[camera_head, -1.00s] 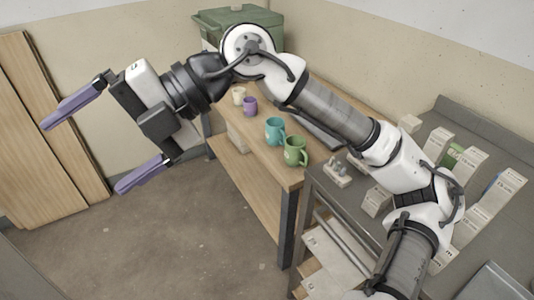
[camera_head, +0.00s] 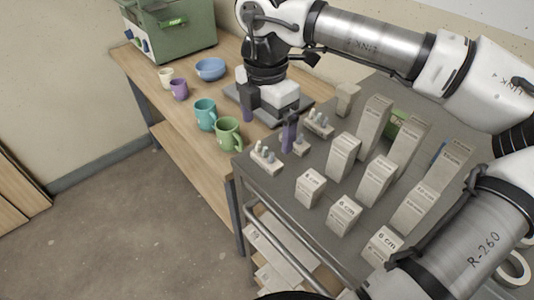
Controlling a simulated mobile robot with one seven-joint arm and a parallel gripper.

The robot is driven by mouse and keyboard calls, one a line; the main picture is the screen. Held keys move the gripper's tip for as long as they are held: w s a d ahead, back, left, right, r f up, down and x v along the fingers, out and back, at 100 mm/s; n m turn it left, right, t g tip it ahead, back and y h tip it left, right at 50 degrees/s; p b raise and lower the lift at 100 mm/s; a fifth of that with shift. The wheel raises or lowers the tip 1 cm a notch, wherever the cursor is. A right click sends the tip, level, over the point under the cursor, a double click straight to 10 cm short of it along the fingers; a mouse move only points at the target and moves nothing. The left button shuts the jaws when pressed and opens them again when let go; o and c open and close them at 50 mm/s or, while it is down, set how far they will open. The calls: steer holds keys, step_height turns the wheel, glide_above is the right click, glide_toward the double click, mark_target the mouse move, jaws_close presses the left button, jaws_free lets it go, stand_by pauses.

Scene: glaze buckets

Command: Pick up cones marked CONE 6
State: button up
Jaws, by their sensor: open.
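Two small holders with little upright pegs that look like cones stand on the grey cart top. The nearer cone holder (camera_head: 266,160) is at the cart's left corner, and the farther cone holder (camera_head: 318,124) is to the right of my gripper. No CONE 6 marking can be read on either. My gripper (camera_head: 268,131) points down with its purple fingers apart and nothing seen between them. It is over or near the cart's back left edge, between the two holders in the picture. Its height above the surface is hard to tell.
Several pale labelled boxes (camera_head: 343,156) stand on the grey cart (camera_head: 290,186) to the right. On the wooden table (camera_head: 190,120) are a green mug (camera_head: 228,134), a teal mug (camera_head: 205,114), a purple mug (camera_head: 179,89), a cream cup (camera_head: 166,77), a blue bowl (camera_head: 210,69) and a green machine (camera_head: 172,32).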

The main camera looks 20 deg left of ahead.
mark_target(267, 148)
steer(key=f+p, duration=0.2)
steer(key=f, duration=0.6)
steer(key=shift+w, duration=0.2)
steer(key=c, duration=1.1)
